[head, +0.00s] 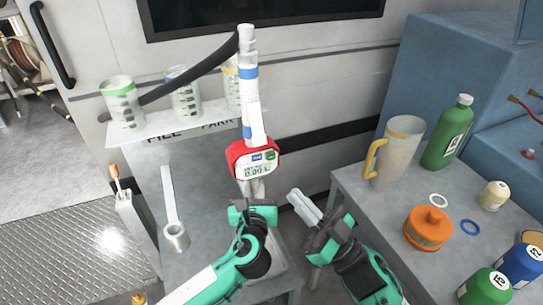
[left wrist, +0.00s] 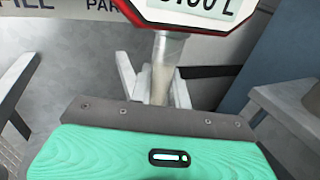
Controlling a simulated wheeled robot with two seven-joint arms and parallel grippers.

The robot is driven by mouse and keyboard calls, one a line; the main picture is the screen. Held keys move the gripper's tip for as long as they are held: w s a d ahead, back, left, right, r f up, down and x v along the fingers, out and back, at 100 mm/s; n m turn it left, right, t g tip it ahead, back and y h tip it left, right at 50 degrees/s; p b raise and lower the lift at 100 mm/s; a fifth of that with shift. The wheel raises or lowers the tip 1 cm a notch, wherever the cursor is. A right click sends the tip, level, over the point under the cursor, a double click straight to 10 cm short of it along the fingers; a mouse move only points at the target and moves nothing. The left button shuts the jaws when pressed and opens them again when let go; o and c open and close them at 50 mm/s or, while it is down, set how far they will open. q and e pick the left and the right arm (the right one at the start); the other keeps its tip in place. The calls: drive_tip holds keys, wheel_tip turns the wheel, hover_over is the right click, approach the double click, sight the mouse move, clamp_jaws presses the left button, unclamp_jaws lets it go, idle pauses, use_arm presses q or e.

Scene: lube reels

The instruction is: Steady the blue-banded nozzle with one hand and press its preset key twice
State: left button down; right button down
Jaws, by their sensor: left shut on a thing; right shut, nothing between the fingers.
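The blue-banded nozzle (head: 251,100) stands nearly upright, white with blue bands. Its red meter housing (head: 238,152) has a display reading about 0.00, with small blue and green patches on its face. My left gripper (head: 253,187) is shut on the nozzle's stem just below the housing. In the left wrist view the stem (left wrist: 163,62) is between the two white fingers, with the housing (left wrist: 134,8) cut off at the top. My right gripper (head: 304,206) is shut and empty, right of and below the housing, apart from it.
A shelf (head: 150,126) at left carries cups with green, blue and yellow bands; a dark hose (head: 195,72) passes over them. The right table (head: 385,205) holds a yellow-handled jug (head: 402,150), a green bottle (head: 447,135), an orange container (head: 428,229) and rings.

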drive_tip(key=shift+w, duration=0.1)
approach(271, 156)
drive_tip(key=w+a+r, duration=0.1)
drive_tip(key=a+r, duration=0.3)
drive_tip(key=shift+w+r, duration=0.2)
drive_tip(key=shift+w, duration=0.05)
drive_tip(key=shift+w, duration=0.15)
idle(2.0)
drive_tip(key=shift+w+a, duration=0.15)
drive_tip(key=shift+w, duration=0.1)
drive_tip(key=shift+w+a, duration=0.15)
drive_tip(key=shift+w, duration=0.3)
idle(0.6)
drive_tip(key=shift+s, duration=0.1)
drive_tip(key=shift+s+d, duration=0.3)
drive_tip(key=shift+s, duration=0.45)
drive_tip(key=shift+w+a+r, duration=0.1)
drive_tip(key=shift+w+r, duration=0.1)
drive_tip(key=shift+r, duration=0.1)
idle(0.9)
